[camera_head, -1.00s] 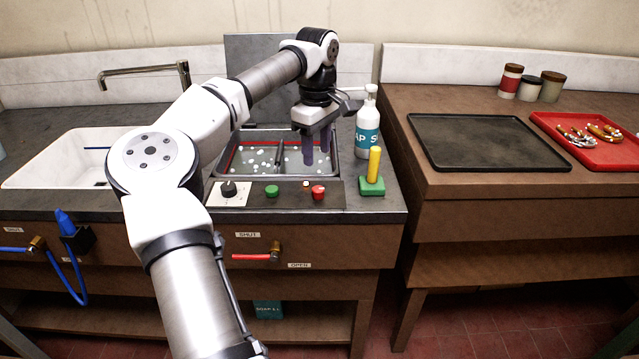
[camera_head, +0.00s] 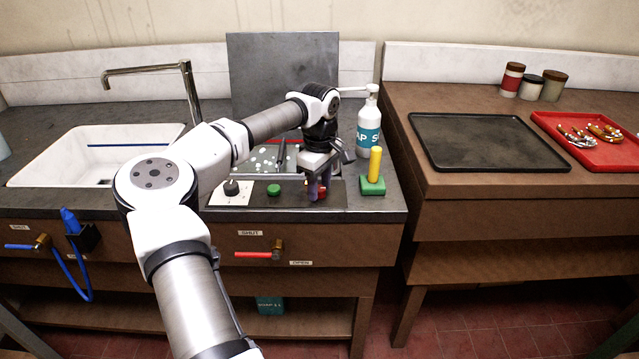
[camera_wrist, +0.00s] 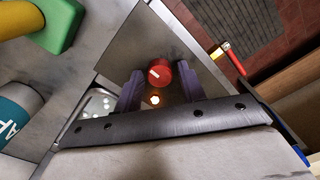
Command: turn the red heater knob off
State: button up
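The red heater knob (camera_wrist: 159,73) sits on the dark control panel (camera_head: 333,191), with a white mark on its face. In the head view the knob (camera_head: 320,192) is partly hidden by my gripper (camera_head: 318,190). In the wrist view my gripper (camera_wrist: 158,88) has its two purple fingers apart, one on each side below the knob. The knob lies just past the fingertips and between their lines; I cannot tell whether either finger touches it. A small lit lamp (camera_wrist: 154,100) glows beside the knob.
A yellow-handled tool on a green block (camera_head: 372,186) and a soap bottle (camera_head: 368,125) stand close on the right. A red-handled valve (camera_head: 262,254) is below.

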jog(key=c, duration=0.7)
jog(key=shift+c, duration=0.2)
jog(key=shift+n, duration=0.3)
jog(key=n, duration=0.3)
jog(key=shift+n, duration=0.3)
jog(key=n+b, duration=0.1)
jog(key=n, duration=0.3)
jog(key=shift+n, duration=0.3)
jog(key=n, duration=0.4)
jog(key=n+b, duration=0.1)
jog(key=n, duration=0.4)
